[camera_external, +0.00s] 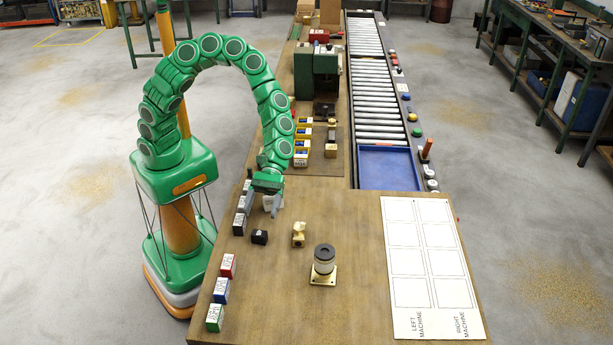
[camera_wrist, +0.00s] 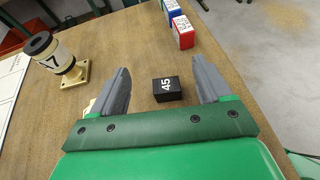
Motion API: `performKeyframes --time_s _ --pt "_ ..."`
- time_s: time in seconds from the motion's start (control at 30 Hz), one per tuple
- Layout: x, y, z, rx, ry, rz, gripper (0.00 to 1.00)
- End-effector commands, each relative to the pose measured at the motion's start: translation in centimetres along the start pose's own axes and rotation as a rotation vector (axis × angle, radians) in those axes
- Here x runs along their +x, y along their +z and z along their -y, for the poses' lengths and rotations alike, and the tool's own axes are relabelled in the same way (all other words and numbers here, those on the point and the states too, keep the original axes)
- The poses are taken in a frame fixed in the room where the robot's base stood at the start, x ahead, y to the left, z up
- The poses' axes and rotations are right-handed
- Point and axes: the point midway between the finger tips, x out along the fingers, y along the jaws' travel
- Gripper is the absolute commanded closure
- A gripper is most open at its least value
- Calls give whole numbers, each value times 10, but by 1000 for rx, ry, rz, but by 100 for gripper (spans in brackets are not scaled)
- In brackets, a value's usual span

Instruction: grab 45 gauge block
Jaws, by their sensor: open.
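The 45 gauge block is a small black block with a white "45" on its top. In the wrist view the 45 gauge block (camera_wrist: 167,89) lies on the wooden table, framed between my two grey fingers. In the external view a small black block (camera_external: 260,237) lies just in front of my gripper (camera_external: 271,207); its label cannot be read there. My gripper (camera_wrist: 163,70) is open and empty, pointing down above the table. How far the fingers are from the block is hard to tell.
A brass piece (camera_external: 298,236) sits right of the block. A dark-topped cylinder on a square brass base (camera_external: 323,262) stands nearby. Red (camera_external: 228,265), blue (camera_external: 221,290) and green (camera_external: 214,318) labelled blocks line the left edge. Dark blocks (camera_external: 240,224) stand behind. The front middle table is clear.

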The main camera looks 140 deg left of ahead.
Motion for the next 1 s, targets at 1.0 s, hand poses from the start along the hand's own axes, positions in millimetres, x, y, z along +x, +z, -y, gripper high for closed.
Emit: performKeyframes --time_s 1.0 --pt "58 -53 0 5 -1 -1 22"
